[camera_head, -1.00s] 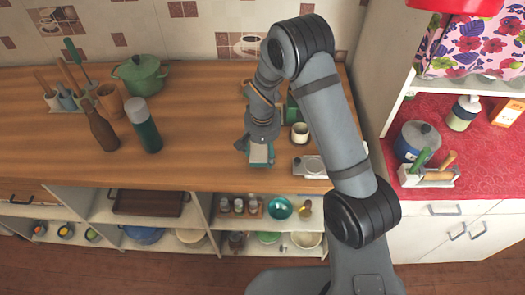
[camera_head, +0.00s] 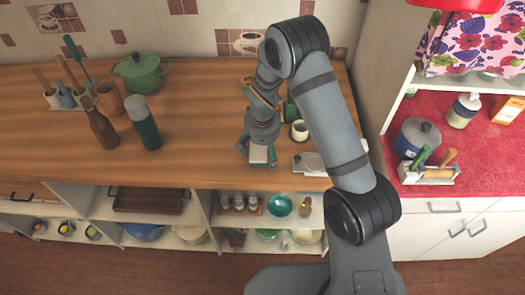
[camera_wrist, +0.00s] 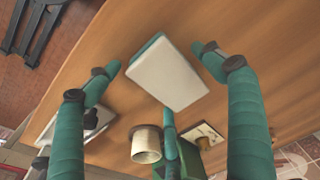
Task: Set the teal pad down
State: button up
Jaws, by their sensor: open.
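The teal pad (camera_wrist: 168,73) shows a pale, nearly white face and a teal edge in the wrist view. It appears to lie flat on the wooden counter, near the front edge. In the head view the pad (camera_head: 258,154) is a small pale patch below my wrist, partly hidden. My gripper (camera_head: 257,159) is low over the counter, with its teal fingers spread around the pad. In the wrist view the fingers of my gripper (camera_wrist: 156,66) stand open to either side, with a gap to the pad. A third finger is below it in the picture.
A cream cup (camera_head: 299,131) and a pale flat tray-like item (camera_head: 309,164) stand close on the right. A green object (camera_head: 291,108) is behind the cup. A green-grey flask (camera_head: 146,127) and a brown bottle (camera_head: 101,126) are left. The counter (camera_head: 200,140) between is clear.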

aim_at(263, 150)
jog(key=shift+r, duration=0.35)
notch_tip(263, 150, up, 12)
jog(key=s+b, duration=0.1)
jog(key=b, duration=0.1)
jog(key=shift+s+f, duration=0.25)
jog(key=f, duration=0.4)
jog(key=w+f+p, duration=0.1)
jog(key=f, duration=0.3)
jog(key=f+p, duration=0.1)
jog(key=f, duration=0.3)
jog(key=shift+w+f, duration=0.2)
notch_tip(263, 150, up, 3)
jog(key=shift+w+f, duration=0.1)
jog(key=shift+f, duration=0.05)
jog(key=shift+r+b, duration=0.3)
jog(key=shift+r, duration=0.15)
jog(key=shift+f, duration=0.1)
